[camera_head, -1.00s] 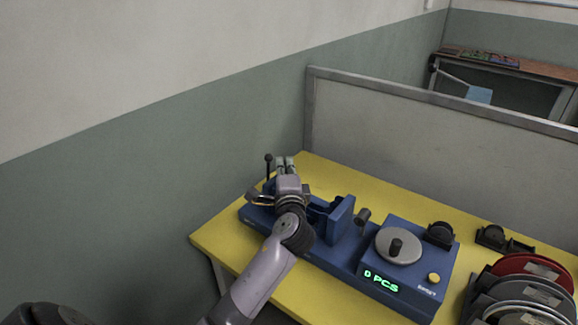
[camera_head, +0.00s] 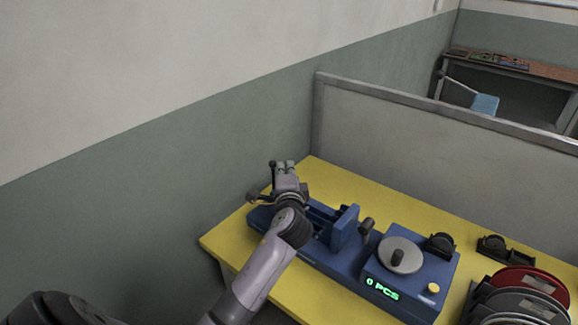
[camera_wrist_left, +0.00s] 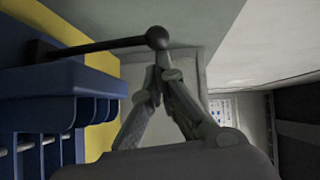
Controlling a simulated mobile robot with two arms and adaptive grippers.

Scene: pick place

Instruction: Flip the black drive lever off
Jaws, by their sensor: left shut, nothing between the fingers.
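The black drive lever (camera_wrist_left: 100,45) stands at the left end of the blue machine (camera_head: 347,268), with a round ball knob (camera_wrist_left: 157,38) at its tip. In the head view, its knob (camera_head: 272,164) shows just left of my left gripper (camera_head: 286,167). My left gripper (camera_wrist_left: 158,70) is shut and empty, its fingertips close by the knob in the left wrist view. I cannot tell whether they touch it. My left arm hides part of the machine's left end. My right gripper is not in view.
The machine sits on a yellow table (camera_head: 345,190). Its green display (camera_head: 382,289) reads 0 PCS. A grey disc with a black knob (camera_head: 399,256) is on top. Red and grey discs (camera_head: 530,284) are at the right. A grey partition (camera_head: 420,140) stands behind.

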